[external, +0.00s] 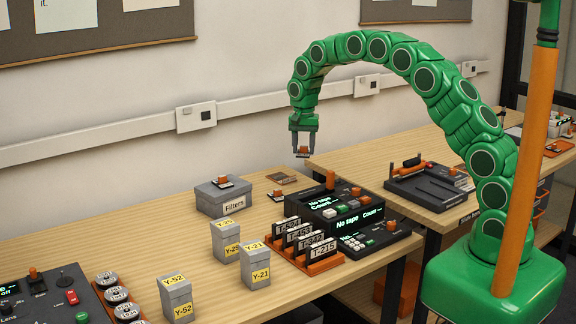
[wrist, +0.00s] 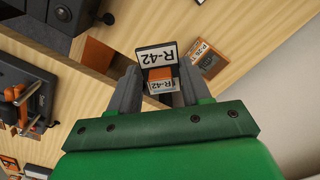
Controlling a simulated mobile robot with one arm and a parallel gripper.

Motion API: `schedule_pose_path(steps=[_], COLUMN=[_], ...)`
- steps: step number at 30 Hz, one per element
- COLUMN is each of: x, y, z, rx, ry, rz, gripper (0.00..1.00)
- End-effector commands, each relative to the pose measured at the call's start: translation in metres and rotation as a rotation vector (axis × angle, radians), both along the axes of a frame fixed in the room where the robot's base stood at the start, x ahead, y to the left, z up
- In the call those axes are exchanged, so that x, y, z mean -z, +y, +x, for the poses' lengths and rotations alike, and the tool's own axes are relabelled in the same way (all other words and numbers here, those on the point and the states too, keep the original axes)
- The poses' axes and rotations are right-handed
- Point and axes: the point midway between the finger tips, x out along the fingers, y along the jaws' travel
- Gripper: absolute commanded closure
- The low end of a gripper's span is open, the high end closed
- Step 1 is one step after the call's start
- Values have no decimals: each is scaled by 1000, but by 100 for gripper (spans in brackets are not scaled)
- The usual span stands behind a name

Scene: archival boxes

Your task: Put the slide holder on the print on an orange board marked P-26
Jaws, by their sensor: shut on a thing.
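The slide holder, a small black piece with an orange grip and white R-42 labels (wrist: 157,54), is held between the fingers of my gripper (wrist: 159,92) in the wrist view. In the external view my gripper (external: 302,153) hangs above the tables near the wall, with a small orange part between its fingertips. The print on an orange board marked P-26 (wrist: 205,60) lies flat on the table, just right of the held holder in the wrist view. A small brown print, apparently the same one, shows in the external view (external: 283,178), below and left of my gripper.
Another orange-knobbed holder (external: 278,195) lies near the print. One more (external: 222,181) sits on the Filters box (external: 223,198). The tape console (external: 345,208), a T-numbered rack (external: 305,247) and several grey Y-numbered boxes (external: 255,265) stand nearby. A dark tray (external: 430,192) is on the right table.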

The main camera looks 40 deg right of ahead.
Motion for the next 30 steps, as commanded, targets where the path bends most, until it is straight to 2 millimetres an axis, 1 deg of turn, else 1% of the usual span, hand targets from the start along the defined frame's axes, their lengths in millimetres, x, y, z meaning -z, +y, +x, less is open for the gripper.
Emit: schedule_pose_path(steps=[12,22,30], x=[17,29,51], y=[5,8,9], z=[38,65,83], rx=[-1,-1,-1], ry=[-1,1,-1], rz=[-1,-1,-1], gripper=[81,81,81])
